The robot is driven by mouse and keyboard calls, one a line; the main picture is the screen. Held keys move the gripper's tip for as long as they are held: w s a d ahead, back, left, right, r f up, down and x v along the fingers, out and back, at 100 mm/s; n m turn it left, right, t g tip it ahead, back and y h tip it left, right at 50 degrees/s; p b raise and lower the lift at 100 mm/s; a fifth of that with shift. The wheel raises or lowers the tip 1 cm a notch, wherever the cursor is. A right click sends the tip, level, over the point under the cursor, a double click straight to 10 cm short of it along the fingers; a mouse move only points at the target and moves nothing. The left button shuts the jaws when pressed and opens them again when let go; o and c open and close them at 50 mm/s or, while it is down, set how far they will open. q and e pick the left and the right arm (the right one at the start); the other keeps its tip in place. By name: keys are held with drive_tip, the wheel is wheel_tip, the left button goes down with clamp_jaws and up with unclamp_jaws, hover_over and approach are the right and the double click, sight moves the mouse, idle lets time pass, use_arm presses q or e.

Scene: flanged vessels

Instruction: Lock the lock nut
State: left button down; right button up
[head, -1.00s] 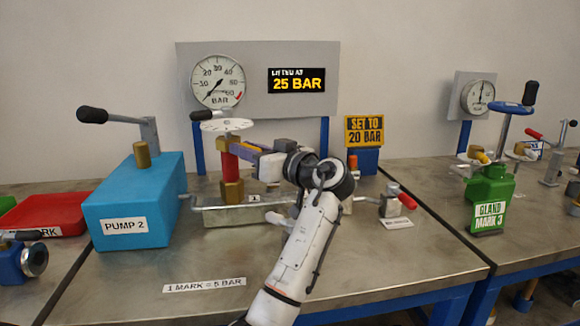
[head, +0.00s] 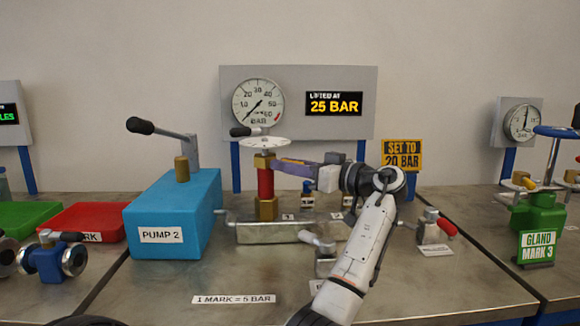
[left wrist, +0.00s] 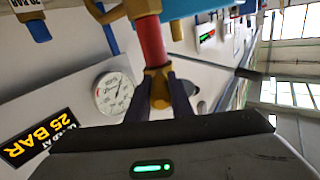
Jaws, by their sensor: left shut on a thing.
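The relief valve stands on the bench as a red tube (head: 265,184) with a brass base (head: 266,209). A brass nut (head: 263,161) sits at its top, below a white marked disc (head: 264,142) with a dark-knobbed handle (head: 241,132). My left gripper (head: 280,163) comes in from the right, its fingers closed around the brass nut. In the left wrist view, the two dark fingers (left wrist: 159,92) flank the nut (left wrist: 158,84), and the red tube (left wrist: 151,40) shows beyond it. The fingers partly hide the nut. My right gripper is not in view.
A blue pump (head: 172,212) with a lever stands to the left. A gauge (head: 258,103) and a "25 BAR" display (head: 333,103) are on the panel behind. A red-handled valve (head: 434,228) stands to the right. The front of the bench is mostly clear.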

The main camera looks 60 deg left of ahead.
use_arm(q)
drive_tip(key=c, duration=1.6)
unclamp_jaws()
drive_tip(key=shift+a+r, duration=0.1)
drive_tip(key=shift+a, duration=0.05)
drive_tip(key=v, duration=1)
drive_tip(key=shift+d+b, duration=0.2)
drive_tip(key=shift+b, duration=0.1)
